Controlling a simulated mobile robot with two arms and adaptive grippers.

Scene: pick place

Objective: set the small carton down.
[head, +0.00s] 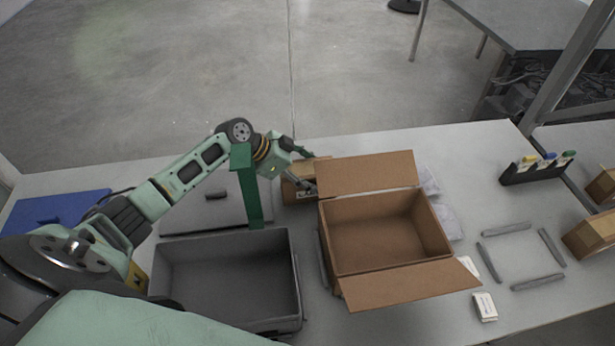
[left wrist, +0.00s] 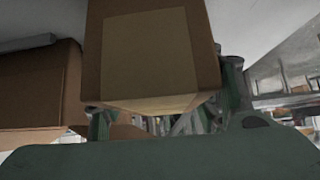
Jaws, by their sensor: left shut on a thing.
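The small carton (head: 292,190) is a brown box behind the left flap of the large open box, partly hidden by my left gripper in the head view. My left gripper (head: 308,170) is shut on it. In the left wrist view the small carton (left wrist: 155,50) fills the upper middle, with the green fingers (left wrist: 165,125) at its lower sides. I cannot tell whether the carton touches the table. My right gripper is not in view.
The large open carton (head: 330,235) stands right of an empty grey bin (head: 295,275). A green post (head: 247,190) stands close left of the small carton. Grey bars (head: 507,229) outline a clear square at the right. A marker holder (head: 535,172) stands behind.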

